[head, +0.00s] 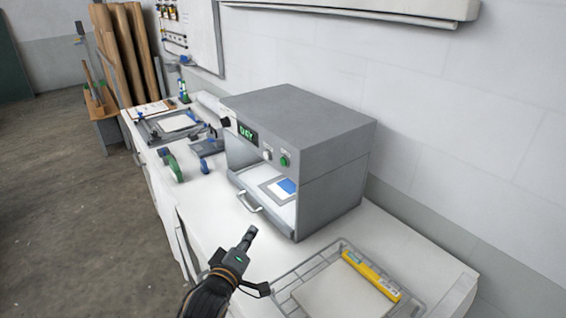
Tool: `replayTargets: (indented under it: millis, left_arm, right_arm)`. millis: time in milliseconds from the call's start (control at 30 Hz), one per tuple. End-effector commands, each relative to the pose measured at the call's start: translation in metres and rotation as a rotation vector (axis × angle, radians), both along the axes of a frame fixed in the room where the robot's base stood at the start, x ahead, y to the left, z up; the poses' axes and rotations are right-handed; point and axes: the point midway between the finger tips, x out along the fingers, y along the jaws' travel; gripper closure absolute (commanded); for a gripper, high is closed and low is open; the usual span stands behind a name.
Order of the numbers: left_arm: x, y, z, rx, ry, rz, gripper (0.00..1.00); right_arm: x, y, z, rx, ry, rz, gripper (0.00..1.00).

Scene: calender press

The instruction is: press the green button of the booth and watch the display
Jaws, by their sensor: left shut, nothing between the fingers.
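The booth (318,128) is a grey box on the white bench, with an open front. Its green button (284,161) is on the right of the front panel, with a white button (267,154) to its left. The display (247,131) shows green characters that look like "DRY". Inside the booth lies a sheet with a blue patch (287,186). My left gripper (251,231) is shut and empty, in front of and below the booth's opening, apart from the green button. My right gripper is not in view.
A silver handle (249,202) sticks out at the booth's lower front. A wire basket (283,291) with a pale sheet and a yellow strip (371,276) stands at the front right.

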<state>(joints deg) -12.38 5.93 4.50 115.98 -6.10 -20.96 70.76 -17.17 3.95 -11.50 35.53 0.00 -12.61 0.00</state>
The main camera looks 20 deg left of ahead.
Motion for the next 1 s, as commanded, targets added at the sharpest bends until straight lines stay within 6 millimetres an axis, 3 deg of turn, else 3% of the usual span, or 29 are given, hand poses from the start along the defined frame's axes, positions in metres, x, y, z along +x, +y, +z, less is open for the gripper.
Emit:
replayTargets:
  millis: [200, 433, 600, 1000]
  left_arm:
    - [0.033, 0.023, 0.065, -0.314, -0.38, -0.025, 1.0]
    - [0.039, 0.034, 0.112, -0.542, -0.635, -0.137, 1.0]
    - [0.038, 0.036, 0.124, -0.608, -0.703, -0.187, 1.0]
    - [0.038, 0.035, 0.125, -0.615, -0.712, -0.193, 1.0]
  right_arm:
    - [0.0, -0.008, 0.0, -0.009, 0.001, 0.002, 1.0]
    - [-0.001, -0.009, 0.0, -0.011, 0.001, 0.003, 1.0]
    - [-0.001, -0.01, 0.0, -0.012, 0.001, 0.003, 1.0]
    - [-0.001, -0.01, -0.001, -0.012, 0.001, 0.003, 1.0]
